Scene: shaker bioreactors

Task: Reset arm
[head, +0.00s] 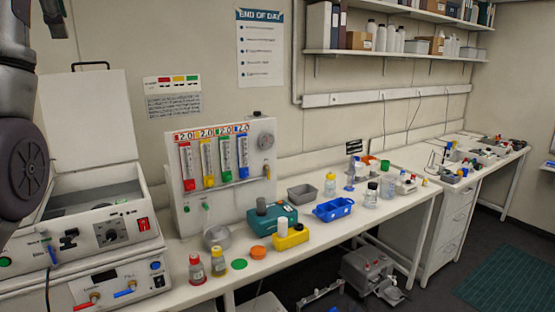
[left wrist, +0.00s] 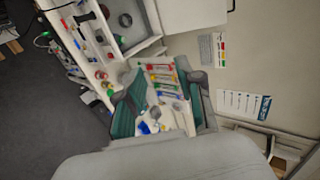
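My left arm comes in along the left edge of the head view, raised in front of the bench's left end. Part of my left gripper (head: 55,18) shows at the top left corner there, cut off by the frame. In the left wrist view, the two fingers of my left gripper (left wrist: 160,78) stand apart with nothing between them. The flow meter panel (left wrist: 160,85) shows beyond the gap, well away from the fingers. My right gripper is in neither view.
A lidded shaker unit (head: 95,225) stands at the bench's left end, its lid up. The flow meter panel (head: 225,165) stands beside it. Two small bottles (head: 207,268), a blue tray (head: 334,209) and a grey tray (head: 302,193) are on the bench (head: 400,215). A shelf (head: 395,53) is above.

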